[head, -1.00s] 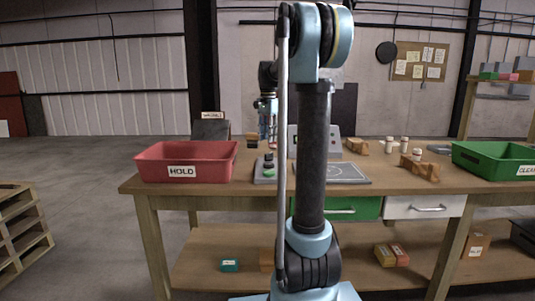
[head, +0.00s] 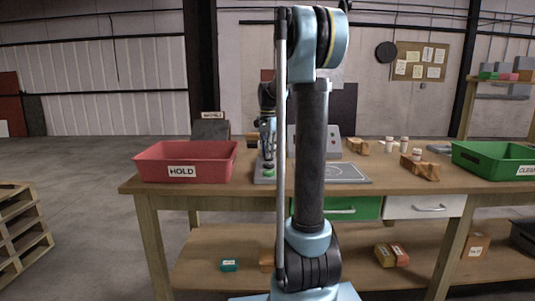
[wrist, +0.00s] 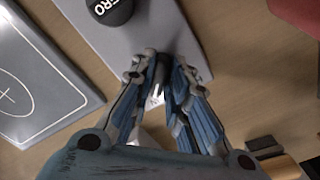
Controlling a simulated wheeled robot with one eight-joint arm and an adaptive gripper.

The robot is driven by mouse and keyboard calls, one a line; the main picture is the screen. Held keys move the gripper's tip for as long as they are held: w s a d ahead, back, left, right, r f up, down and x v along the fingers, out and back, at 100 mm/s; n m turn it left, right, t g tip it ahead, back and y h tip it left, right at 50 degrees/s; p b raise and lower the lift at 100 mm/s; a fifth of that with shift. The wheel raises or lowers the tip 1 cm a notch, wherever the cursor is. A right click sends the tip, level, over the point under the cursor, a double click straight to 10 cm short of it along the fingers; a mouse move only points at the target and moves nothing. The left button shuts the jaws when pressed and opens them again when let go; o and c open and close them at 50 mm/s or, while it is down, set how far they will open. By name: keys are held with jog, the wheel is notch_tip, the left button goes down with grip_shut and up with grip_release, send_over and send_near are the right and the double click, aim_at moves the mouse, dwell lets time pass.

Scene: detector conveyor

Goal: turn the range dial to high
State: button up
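The grey control panel (head: 262,181) lies on the workbench between the red bin and the marked mat; the wrist view shows its plate (wrist: 145,35) too. My gripper (wrist: 165,62) is down over the panel, and in the head view my gripper (head: 268,157) hides the dark knob there. Between my fingers a small dark and silver part (wrist: 157,94), probably the range dial, is mostly hidden. The fingertips are close together with a narrow gap; I cannot tell if they touch it. The dial's setting cannot be read.
The red HOLD bin (head: 190,150) stands left of the panel. The flat marked mat (head: 345,172) lies right of it, with a grey instrument box (head: 334,144) behind. Wooden blocks (head: 420,168) and a green bin (head: 490,161) are further right.

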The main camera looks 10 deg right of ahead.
jog(key=shift+n, duration=0.3)
grip_shut()
jog(key=n, duration=0.3)
jog(key=shift+n, duration=0.3)
jog(key=n, duration=0.4)
jog(key=shift+d+n, duration=0.15)
jog(key=shift+n, duration=0.15)
jog(key=n, duration=0.4)
jog(key=shift+d+n, duration=0.1)
jog(key=shift+n, duration=0.2)
jog(key=shift+d+n, duration=0.1)
jog(key=shift+n, duration=2.1)
jog(key=o, duration=0.7)
grip_release()
